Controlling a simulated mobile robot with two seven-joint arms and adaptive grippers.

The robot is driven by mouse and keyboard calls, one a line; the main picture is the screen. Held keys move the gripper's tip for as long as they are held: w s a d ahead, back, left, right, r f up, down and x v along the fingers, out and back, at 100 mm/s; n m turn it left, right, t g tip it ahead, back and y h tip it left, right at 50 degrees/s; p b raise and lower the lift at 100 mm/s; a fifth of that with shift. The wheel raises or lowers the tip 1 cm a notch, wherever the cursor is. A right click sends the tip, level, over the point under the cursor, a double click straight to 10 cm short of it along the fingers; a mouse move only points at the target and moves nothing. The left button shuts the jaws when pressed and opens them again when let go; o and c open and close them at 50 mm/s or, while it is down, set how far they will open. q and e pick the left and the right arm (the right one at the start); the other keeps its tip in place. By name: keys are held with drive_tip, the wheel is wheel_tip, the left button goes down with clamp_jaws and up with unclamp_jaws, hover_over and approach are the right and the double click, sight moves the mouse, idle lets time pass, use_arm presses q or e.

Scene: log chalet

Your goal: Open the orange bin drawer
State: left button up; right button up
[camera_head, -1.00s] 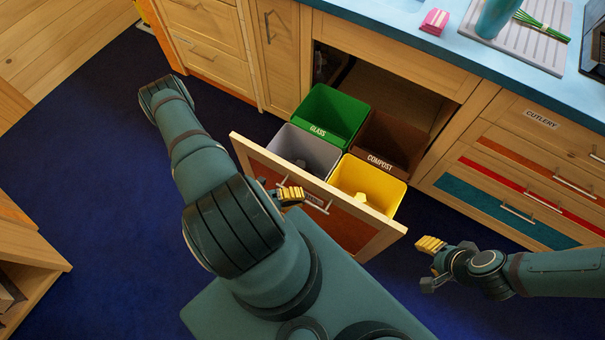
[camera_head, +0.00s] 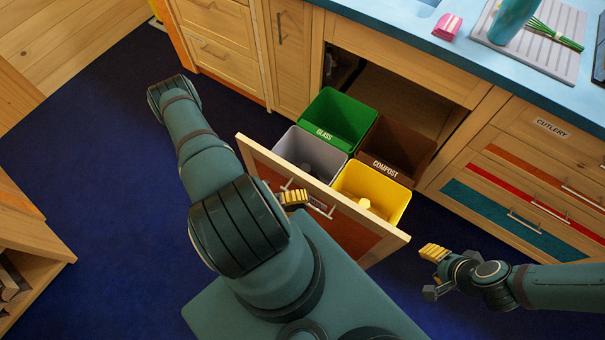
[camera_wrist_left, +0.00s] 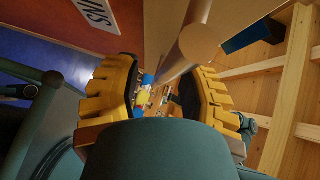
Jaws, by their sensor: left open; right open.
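The orange bin drawer (camera_head: 366,238), with a wooden-framed orange front, stands pulled out from the counter. It holds a green bin marked GLASS (camera_head: 346,112), a brown bin marked COMPOST (camera_head: 399,145), a grey bin (camera_head: 311,151) and a yellow bin (camera_head: 376,190). My left gripper (camera_head: 286,193) is at the left part of the drawer's bar handle (camera_head: 320,209). In the left wrist view its yellow fingers (camera_wrist_left: 160,92) are apart, with the handle bar (camera_wrist_left: 190,48) reaching between them. I cannot tell whether they touch it. My right gripper (camera_head: 432,270) is open and empty, right of the drawer.
The cutlery drawers (camera_head: 525,190) are shut on the right. Wooden cabinets (camera_head: 225,45) stand left of the bin opening. The blue counter (camera_head: 430,50) carries a pink sponge-like item (camera_head: 447,26) and a draining board (camera_head: 545,55). Blue carpet (camera_head: 100,180) is free on the left.

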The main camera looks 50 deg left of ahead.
use_arm(q)
drive_tip(key=v, duration=1.2)
idle(0.4)
